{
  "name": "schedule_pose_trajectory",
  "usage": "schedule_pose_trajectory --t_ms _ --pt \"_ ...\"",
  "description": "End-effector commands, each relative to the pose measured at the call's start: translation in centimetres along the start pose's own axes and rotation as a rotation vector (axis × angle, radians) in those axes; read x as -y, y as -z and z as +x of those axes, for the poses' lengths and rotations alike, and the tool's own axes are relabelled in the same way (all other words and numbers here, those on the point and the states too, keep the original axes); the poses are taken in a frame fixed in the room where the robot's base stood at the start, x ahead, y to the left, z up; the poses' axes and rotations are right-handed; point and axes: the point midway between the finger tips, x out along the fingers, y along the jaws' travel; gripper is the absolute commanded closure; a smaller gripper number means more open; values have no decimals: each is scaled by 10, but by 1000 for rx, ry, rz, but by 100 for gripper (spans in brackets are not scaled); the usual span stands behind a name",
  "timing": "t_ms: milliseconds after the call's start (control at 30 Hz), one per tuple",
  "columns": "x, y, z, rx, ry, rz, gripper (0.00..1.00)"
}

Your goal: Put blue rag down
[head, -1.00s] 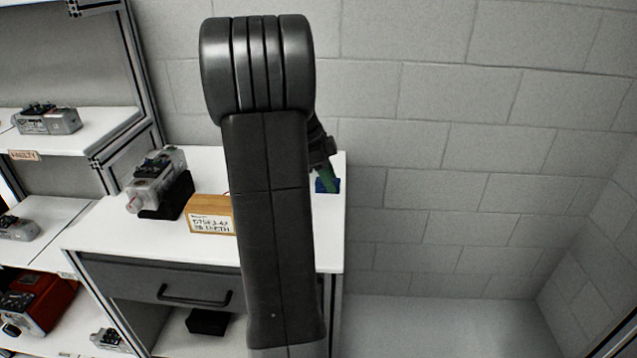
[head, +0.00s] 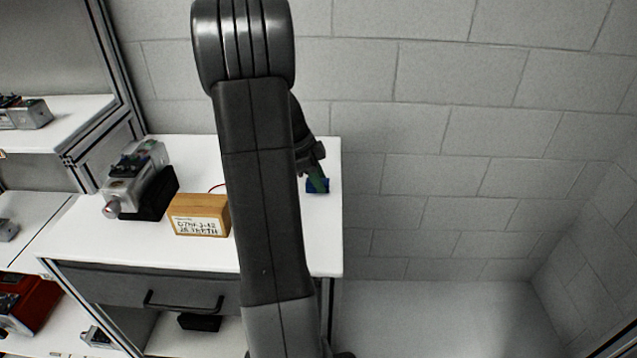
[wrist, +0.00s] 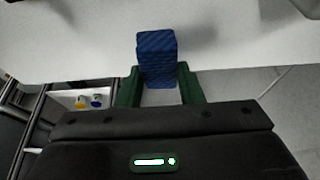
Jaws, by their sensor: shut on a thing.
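The blue rag (wrist: 157,60) is a small folded block with a ribbed texture, held between the green fingers of my gripper (wrist: 158,88) in the wrist view. In the head view the rag (head: 317,187) shows at the right edge of the white tabletop (head: 290,256), with my gripper (head: 318,181) above it. My gripper is shut on the rag. Whether the rag touches the tabletop is hard to tell.
A wooden box with a handwritten label (head: 199,216) stands left of my arm. A drawer (head: 150,287) is below the top. A shelf (head: 70,125) stands at left; a block wall is behind.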

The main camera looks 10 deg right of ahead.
Motion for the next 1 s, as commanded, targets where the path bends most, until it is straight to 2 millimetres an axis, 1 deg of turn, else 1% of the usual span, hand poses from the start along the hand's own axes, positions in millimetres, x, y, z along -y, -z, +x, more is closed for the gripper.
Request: schedule_pose_trajectory --t_ms 33,100,467,500,567,600,867,1000 --pt "-1 -3 8 -1 -4 -2 92" --pt "0 -6 15 -1 -3 -1 92" --pt "0 -8 20 0 0 0 92" --pt "0 -8 18 0 0 0 61" --pt "0 -7 18 0 0 0 49" --pt "0 -7 18 0 0 0 45" --pt "0 -7 18 0 0 0 45" --pt "0 -6 11 0 2 0 45"
